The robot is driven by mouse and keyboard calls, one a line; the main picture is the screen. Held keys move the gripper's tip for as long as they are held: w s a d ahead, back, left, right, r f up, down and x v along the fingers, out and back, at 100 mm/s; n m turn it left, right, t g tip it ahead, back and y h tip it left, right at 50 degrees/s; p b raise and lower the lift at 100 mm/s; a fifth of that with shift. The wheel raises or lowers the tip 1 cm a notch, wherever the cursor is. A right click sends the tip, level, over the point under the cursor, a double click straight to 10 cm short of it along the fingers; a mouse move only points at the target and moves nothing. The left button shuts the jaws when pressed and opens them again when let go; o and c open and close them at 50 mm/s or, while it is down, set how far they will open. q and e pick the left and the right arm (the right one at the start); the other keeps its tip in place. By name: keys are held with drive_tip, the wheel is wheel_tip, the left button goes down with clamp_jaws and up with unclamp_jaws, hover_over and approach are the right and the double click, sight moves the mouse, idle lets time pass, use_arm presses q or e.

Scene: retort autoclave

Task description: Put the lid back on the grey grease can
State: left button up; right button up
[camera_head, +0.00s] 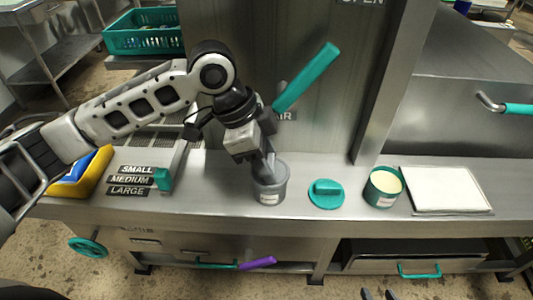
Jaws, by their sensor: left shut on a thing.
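The grey grease can (269,192) stands upright on the steel counter, with a small white label on its front. My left gripper (268,160) is right over its mouth, pointing down, shut on what looks like the grey lid. The fingers hide much of the lid and the can's top, so I cannot tell whether the lid is seated. A teal lid (326,193) with a raised grip lies flat to the right of the can. Two dark fingertips of my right gripper (378,295) show apart at the bottom edge, with nothing between them.
An open teal can (383,187) with cream contents stands right of the teal lid, beside a white-topped tray (445,190). SMALL, MEDIUM and LARGE labels (130,180) and a yellow-blue item (82,172) are at left. A teal door handle (306,78) rises behind my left gripper.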

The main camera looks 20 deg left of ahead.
use_arm(q)
drive_tip(key=p, duration=0.3)
drive_tip(key=shift+f, duration=0.1)
idle(3.0)
idle(0.4)
drive_tip(key=o, duration=1.5)
